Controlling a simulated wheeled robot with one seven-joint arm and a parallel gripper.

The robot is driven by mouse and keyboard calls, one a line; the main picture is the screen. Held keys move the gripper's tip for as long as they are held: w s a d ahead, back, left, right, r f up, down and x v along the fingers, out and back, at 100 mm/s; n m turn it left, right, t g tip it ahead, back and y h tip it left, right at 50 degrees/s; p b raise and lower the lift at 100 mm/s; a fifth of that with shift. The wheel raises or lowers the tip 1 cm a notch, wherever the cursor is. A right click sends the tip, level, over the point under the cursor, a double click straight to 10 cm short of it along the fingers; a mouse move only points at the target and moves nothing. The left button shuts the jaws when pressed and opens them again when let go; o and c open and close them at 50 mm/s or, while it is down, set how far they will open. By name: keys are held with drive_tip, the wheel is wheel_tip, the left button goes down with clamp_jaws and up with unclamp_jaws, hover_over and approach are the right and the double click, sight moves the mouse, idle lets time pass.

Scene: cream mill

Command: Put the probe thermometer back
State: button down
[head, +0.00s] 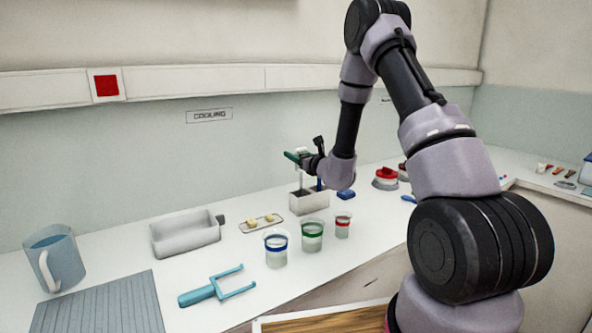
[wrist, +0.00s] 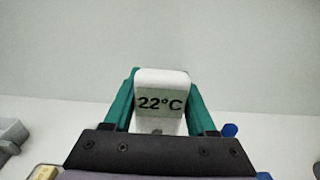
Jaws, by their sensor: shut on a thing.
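The probe thermometer (wrist: 160,92) shows in the wrist view as a white block reading "22°C", between the green fingers of my gripper (wrist: 160,105). In the head view my gripper (head: 300,157) is shut on it above a small white open box (head: 309,203) at the back of the counter. A thin stem (head: 300,180) hangs down from the thermometer toward the box. I cannot tell whether its tip is inside the box. A blue item stands at the box, partly hidden by my arm.
Three cups with blue (head: 276,248), green (head: 312,235) and red (head: 342,225) bands stand in front of the box. A small tray (head: 261,223), a grey tub (head: 186,234), a jug (head: 55,260) and a blue fork-like tool (head: 217,287) lie leftward. A blue block (head: 346,194) sits right.

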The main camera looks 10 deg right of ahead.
sight(296, 165)
drive_tip(key=shift+f, duration=2.15)
drive_tip(key=shift+c, duration=1)
unclamp_jaws()
drive_tip(key=shift+r, duration=0.1)
